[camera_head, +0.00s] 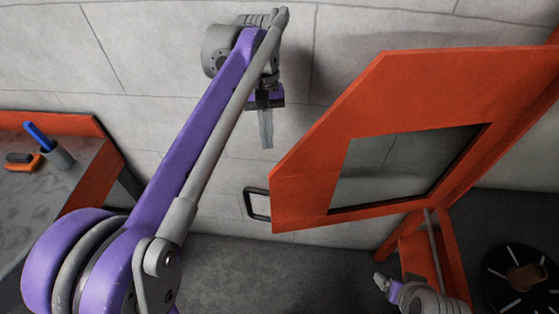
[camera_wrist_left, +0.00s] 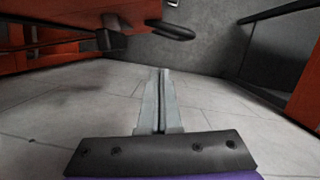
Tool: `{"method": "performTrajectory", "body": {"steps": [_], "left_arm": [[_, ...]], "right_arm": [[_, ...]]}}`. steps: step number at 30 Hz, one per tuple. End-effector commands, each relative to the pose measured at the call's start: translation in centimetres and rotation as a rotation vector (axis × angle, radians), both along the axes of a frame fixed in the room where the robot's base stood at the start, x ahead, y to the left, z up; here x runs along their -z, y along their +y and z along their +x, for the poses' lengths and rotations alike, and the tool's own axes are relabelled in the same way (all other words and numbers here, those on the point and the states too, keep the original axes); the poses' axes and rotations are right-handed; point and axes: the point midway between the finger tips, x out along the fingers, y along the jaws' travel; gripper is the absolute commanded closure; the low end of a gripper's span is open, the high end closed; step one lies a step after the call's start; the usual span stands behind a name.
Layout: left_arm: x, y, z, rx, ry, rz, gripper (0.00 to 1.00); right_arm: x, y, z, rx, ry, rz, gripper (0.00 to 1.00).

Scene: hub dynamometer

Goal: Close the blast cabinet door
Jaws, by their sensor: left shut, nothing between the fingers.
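The blast cabinet door (camera_head: 320,120) is an orange-red framed panel with a grey window (camera_head: 400,165). It stands swung open, reaching left from the orange frame at the right edge of the head view. Its black handle (camera_head: 250,204) sticks out at the lower left edge. My left gripper (camera_head: 267,142) is shut and empty, pointing down, left of the door and above the handle in the picture. Its closed fingers (camera_wrist_left: 160,98) show in the left wrist view, with nothing between them. My right gripper (camera_head: 381,282) is low, below the door; its opening is too small to judge.
A dark round part (camera_head: 520,275) lies at the lower right. The floor (camera_head: 270,265) below the handle looks clear.

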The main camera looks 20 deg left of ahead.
Motion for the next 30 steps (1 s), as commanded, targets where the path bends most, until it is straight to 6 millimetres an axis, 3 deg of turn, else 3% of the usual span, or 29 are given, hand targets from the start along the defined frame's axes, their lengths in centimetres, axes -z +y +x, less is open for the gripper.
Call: {"method": "performTrajectory", "body": {"steps": [5,19,24,30], "left_arm": [[0.6,-0.1,0.0,-0.01,0.014,-0.001,1.0],[9.7,-1.2,-2.1,-0.007,0.012,-0.001,1.0],[9.4,-2.4,-4.4,-0.006,0.011,-0.001,1.0],[9.4,-3.0,-5.4,-0.007,0.011,0.0,1.0]], "right_arm": [[0.1,0.0,-0.1,0.0,0.0,0.0,0.14],[1.0,0.0,-0.3,0.0,0.004,0.0,0.14],[0.5,0.0,-0.2,0.0,0.002,0.0,0.14],[0.4,0.0,-0.1,0.0,0.002,0.0,0.14]]}}
